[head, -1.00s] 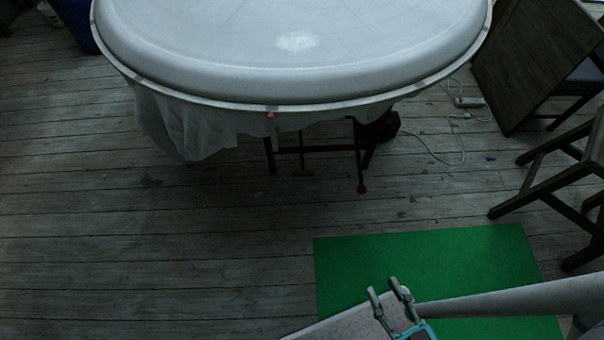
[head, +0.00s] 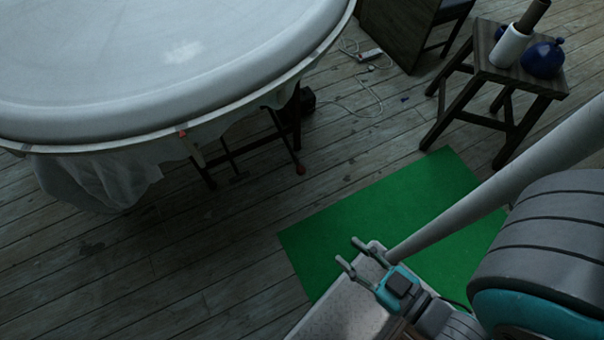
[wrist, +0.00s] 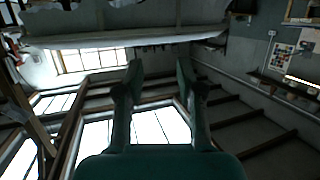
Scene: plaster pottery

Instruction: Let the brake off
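A large pale round pottery wheel or tub (head: 150,60) fills the upper left of the head view, with white cloth hanging below its rim. Under it is a dark metal frame. A small orange-red tab (head: 183,133) sits at the rim. My gripper (head: 350,251) is open and empty, well in front of the lever and apart from it. Its spread fingers (wrist: 159,75) also show in the wrist view, with nothing between them.
A green mat (head: 390,215) lies on the plank floor. A wooden stool (head: 500,75) at the upper right bears a blue jug (head: 542,58) and a white cylinder (head: 509,46). A white cable and power strip (head: 370,55) lie behind. Floor between mat and lever is clear.

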